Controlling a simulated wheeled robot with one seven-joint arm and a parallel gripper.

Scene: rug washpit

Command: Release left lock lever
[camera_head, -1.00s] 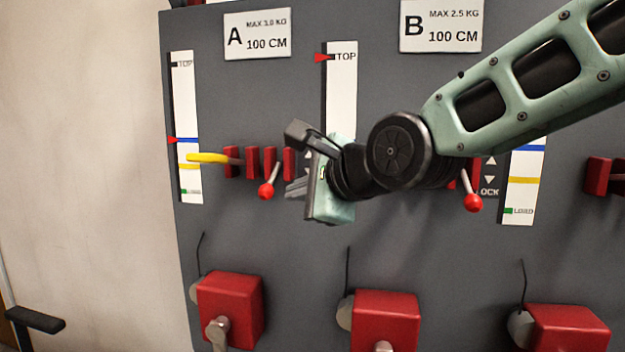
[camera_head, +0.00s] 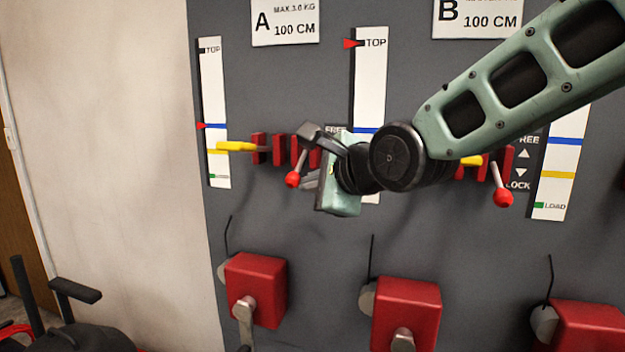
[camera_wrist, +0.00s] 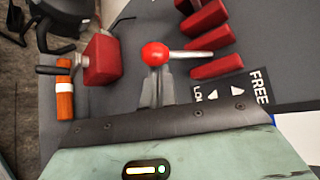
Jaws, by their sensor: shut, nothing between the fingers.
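The left lock lever is a light rod with a red ball knob (camera_head: 293,180), mounted on the grey panel beside several red blocks. It hangs downward, tilted slightly left. In the wrist view the red knob (camera_wrist: 154,54) is just at the fingertips, with the rod running right. My gripper (camera_head: 308,183) is shut and empty, immediately right of the knob; its closed fingers also show in the wrist view (camera_wrist: 158,82). Whether they touch the knob I cannot tell. The FREE/LOCK label (camera_wrist: 235,92) is clear in the wrist view but mostly hidden behind my gripper in the head view.
A second red-knobbed lever (camera_head: 502,197) stands farther right on the panel. A yellow handle (camera_head: 235,146) sticks out left of the red blocks (camera_head: 277,150). Red crank boxes (camera_head: 256,290) project below. The pale wall (camera_head: 110,120) at left is bare.

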